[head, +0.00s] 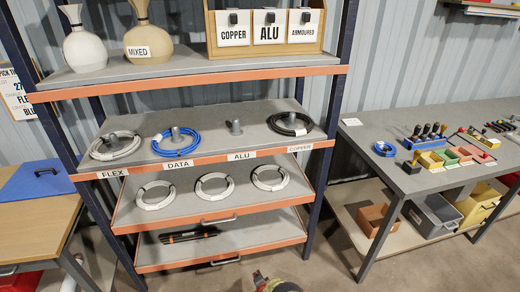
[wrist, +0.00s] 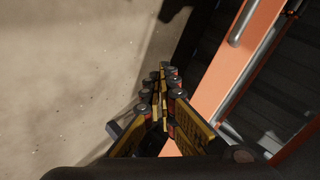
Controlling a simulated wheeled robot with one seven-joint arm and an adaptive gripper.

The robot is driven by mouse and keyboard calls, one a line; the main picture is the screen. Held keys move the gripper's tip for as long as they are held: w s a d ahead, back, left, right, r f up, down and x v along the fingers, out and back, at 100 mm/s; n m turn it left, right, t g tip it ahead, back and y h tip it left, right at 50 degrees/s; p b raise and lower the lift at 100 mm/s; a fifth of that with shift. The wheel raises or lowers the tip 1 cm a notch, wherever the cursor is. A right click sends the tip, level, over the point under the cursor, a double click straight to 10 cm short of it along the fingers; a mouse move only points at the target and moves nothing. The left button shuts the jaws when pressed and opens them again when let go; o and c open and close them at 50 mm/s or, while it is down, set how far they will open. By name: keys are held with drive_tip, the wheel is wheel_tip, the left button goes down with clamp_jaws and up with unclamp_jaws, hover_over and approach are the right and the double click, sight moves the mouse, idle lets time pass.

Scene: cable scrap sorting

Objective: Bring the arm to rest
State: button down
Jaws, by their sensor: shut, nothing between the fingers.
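My gripper (wrist: 165,95) is shut and empty in the wrist view. Its fingers are pressed together above the bare floor, beside an orange shelf edge (wrist: 245,60). In the head view only a small part of my arm shows at the bottom edge, low in front of the shelf rack. The shelf rack (head: 210,158) stands upright with several shelves and orange front edges. Coils of cable lie on its labelled shelf: a white coil (head: 116,146), a blue coil (head: 175,144) and a black coil (head: 290,125).
Three white coils, one of them in the middle (head: 214,186), lie on the shelf below. A workbench (head: 400,178) with tools and small bins stands right. A wooden table (head: 35,230) with a blue board stands left. Open floor (head: 340,260) lies between rack and workbench.

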drive_tip(key=s+d+f+n+g+h, duration=0.1)
drive_tip(key=s+d+n+g, duration=0.3)
drive_tip(key=s, duration=0.5)
drive_tip(key=s+d+r+n+g, duration=0.2)
drive_tip(key=s+r, duration=0.1)
drive_tip(key=r, duration=1.2)
drive_tip(key=s+d+r+n+g+h, duration=0.1)
drive_tip(key=s+d+r+n+g, duration=0.2)
drive_tip(key=r, duration=1.2)
drive_tip(key=s+d+r+n+g, duration=0.15)
drive_tip(key=s+r, duration=0.25)
drive_tip(key=r, duration=1.1)
drive_tip(key=s+d+r+t, duration=0.2)
drive_tip(key=s+d+r, duration=0.1)
drive_tip(key=s+r, duration=0.6)
drive_tip(key=s+d+r+t, duration=0.2)
drive_tip(key=s+r, duration=0.7)
drive_tip(key=r, duration=0.9)
drive_tip(key=s+d+r+t, duration=0.2)
drive_tip(key=s+d+r, duration=0.2)
drive_tip(key=s+r, duration=0.5)
drive_tip(key=shift+s+d+r, duration=0.15)
drive_tip(key=shift+d+r, duration=0.25)
drive_tip(key=shift+r, duration=2.1)
